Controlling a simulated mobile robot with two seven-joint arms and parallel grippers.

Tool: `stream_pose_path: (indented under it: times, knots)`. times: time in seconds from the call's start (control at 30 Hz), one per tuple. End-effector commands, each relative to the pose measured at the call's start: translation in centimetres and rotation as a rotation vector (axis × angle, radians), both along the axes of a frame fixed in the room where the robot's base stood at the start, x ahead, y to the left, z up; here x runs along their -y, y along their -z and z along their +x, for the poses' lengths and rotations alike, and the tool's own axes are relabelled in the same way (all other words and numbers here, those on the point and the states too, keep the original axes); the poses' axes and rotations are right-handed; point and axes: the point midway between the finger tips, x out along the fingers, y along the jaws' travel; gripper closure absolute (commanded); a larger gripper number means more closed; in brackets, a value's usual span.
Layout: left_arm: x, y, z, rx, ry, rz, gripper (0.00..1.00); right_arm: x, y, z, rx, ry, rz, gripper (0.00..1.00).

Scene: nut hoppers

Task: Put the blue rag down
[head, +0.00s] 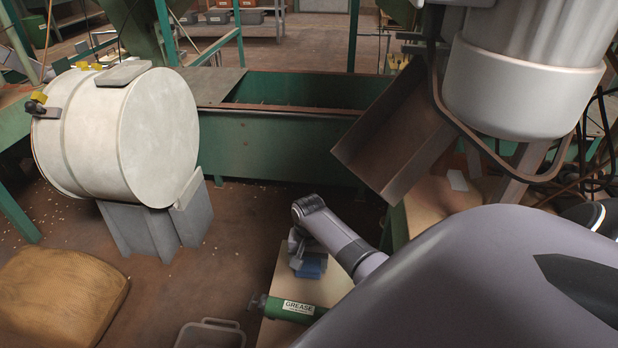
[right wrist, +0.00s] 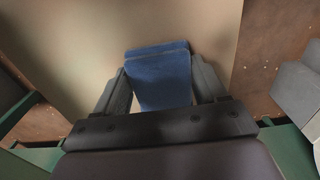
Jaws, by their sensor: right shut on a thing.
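The blue rag (head: 312,268) is a small folded piece of cloth over a light tan board-like top (head: 275,283). My right gripper (head: 306,256) points down over that top and is shut on the rag. In the right wrist view the rag (right wrist: 160,78) lies between the two dark fingers of my right gripper (right wrist: 160,66), with the tan surface behind it. I cannot tell whether the rag touches the surface. My left gripper is not in view.
A green grease tube (head: 288,309) lies at the near side of the tan top. A grey bin (head: 210,330) stands on the floor left of it, and a full sack (head: 60,297) lies further left. A brown metal chute (head: 385,140) and a white drum (head: 155,135) stand beyond.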

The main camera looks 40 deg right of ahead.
Motion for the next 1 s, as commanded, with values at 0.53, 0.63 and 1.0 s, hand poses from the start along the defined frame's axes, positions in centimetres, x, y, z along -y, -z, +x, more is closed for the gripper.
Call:
stream_pose_path:
  times: [0.53,0.63,1.0]
  knots:
    - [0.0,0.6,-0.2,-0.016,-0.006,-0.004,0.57,0.0,-0.1,0.0,0.0,0.0,0.0,0.03]
    - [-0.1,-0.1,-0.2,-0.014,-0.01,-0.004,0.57,0.0,-1.3,0.0,0.0,0.0,0.0,0.03]
    - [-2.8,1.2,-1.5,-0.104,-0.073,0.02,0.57,0.0,-9.1,0.1,0.003,0.001,0.0,0.03]
